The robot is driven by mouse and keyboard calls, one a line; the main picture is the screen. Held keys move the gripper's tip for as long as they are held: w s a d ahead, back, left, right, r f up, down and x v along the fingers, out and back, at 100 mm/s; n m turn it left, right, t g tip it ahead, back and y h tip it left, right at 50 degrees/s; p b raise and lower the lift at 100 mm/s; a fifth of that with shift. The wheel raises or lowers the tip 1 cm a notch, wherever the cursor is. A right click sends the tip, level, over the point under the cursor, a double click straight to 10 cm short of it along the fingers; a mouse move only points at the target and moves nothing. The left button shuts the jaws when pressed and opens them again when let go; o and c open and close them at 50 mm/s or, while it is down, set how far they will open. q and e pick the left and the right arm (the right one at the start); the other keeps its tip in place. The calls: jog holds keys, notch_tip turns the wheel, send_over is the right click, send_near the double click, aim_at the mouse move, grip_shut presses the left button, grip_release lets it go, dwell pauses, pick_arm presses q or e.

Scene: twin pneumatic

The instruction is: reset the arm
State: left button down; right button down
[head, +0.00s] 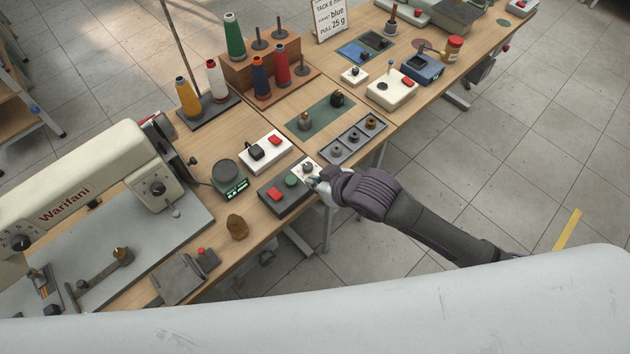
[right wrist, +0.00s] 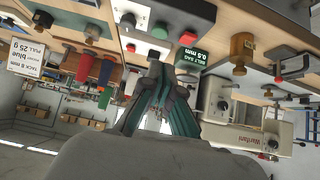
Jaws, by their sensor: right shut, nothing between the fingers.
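My right gripper (head: 314,183) reaches in from the right, with its fingertips at the right end of a dark control box (head: 271,203). The box has a red button, a green button and a pale plate with a knob (head: 308,167). In the right wrist view the gripper (right wrist: 154,62) has its fingers together with nothing between them, just below the box's green button (right wrist: 159,30) in the picture. I cannot tell whether the fingertips touch the box. My left gripper is not in view.
A sewing machine (head: 82,180) stands at the left. A white switch box (head: 265,151), a small scale (head: 229,178), a brass weight (head: 237,227) and a grey tray of knobs (head: 353,141) surround the control box. Thread spools stand behind. Open floor lies right of the table.

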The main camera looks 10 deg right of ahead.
jog(key=shift+w, duration=0.1)
dwell(0.4)
jog(key=s+d+f+m+g+h+b, duration=0.15)
jog(key=d+f, duration=0.25)
jog(key=f, duration=0.6)
jog(key=s+d+f+m+h+b, duration=0.15)
jog(key=d+f, duration=0.25)
jog(key=f, duration=0.5)
jog(key=s+d+f+h+b, duration=0.1)
jog(key=s+d+f, duration=0.3)
jog(key=f, duration=0.6)
jog(key=s+d+f+g+b, duration=0.1)
jog(key=s+d+f, duration=0.1)
jog(key=s+f, duration=0.4)
jog(key=s+d+f+m+g+h+b, duration=0.1)
jog(key=s+f, duration=0.6)
jog(key=s, duration=0.8)
jog(key=s+d+f+g, duration=0.3)
jog(key=s+f, duration=0.3)
jog(key=s, duration=0.4)
jog(key=shift+s+f+m+b, duration=0.2)
jog(key=shift+f+m+b, duration=0.1)
jog(key=shift+m+b, duration=0.1)
jog(key=shift+w, duration=0.1)
